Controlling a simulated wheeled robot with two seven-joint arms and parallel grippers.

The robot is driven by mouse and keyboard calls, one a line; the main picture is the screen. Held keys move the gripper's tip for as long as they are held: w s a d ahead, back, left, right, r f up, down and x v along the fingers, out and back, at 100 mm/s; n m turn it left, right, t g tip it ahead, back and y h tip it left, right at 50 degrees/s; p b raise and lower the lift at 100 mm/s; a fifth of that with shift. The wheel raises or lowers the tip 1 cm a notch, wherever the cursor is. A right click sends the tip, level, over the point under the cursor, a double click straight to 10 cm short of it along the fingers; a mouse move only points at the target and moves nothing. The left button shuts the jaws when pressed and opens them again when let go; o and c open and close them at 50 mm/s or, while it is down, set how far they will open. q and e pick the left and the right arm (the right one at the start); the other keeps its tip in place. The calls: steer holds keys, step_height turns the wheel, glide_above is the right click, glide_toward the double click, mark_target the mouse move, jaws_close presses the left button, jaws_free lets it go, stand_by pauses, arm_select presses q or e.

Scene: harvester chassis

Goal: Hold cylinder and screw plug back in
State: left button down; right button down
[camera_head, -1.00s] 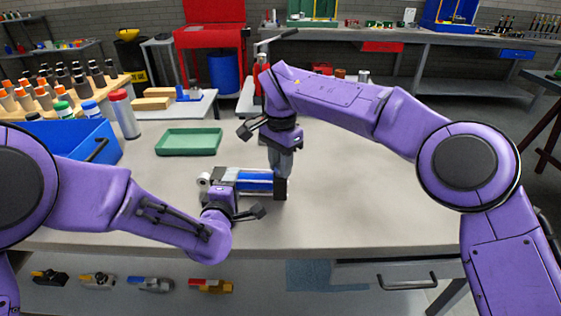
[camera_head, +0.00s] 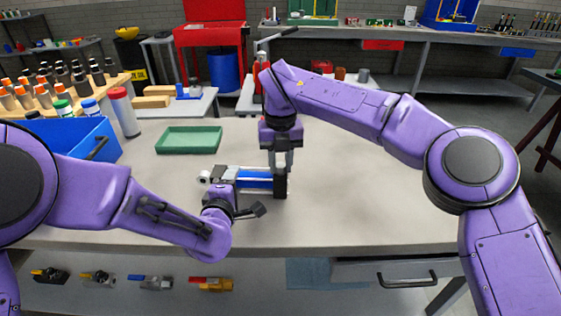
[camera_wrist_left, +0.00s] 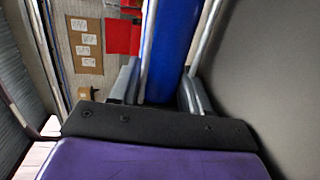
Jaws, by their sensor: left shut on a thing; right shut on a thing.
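The cylinder (camera_head: 256,180) lies on its side on the grey workbench, with a blue barrel, silver rods and a dark block at its right end. My left gripper (camera_head: 236,181) is shut around its barrel from the near left; the blue barrel (camera_wrist_left: 172,50) also shows between the fingers (camera_wrist_left: 160,90) in the left wrist view. My right gripper (camera_head: 282,160) points down at the dark right end of the cylinder, its fingers at that end block. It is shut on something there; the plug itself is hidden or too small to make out.
A green tray (camera_head: 188,140) lies behind the cylinder. A blue bin (camera_head: 75,143) and a red-capped bottle (camera_head: 124,112) stand at the left. The bench right of the cylinder is clear. Valves (camera_head: 150,283) sit below its front edge.

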steer(key=m, duration=0.9)
steer(key=shift+m, duration=0.4)
steer(key=m, duration=0.2)
steer(key=shift+m, duration=0.4)
steer(key=m, duration=0.5)
steer(key=c, duration=0.8)
jaws_free()
step_height(320, 180, up, 12)
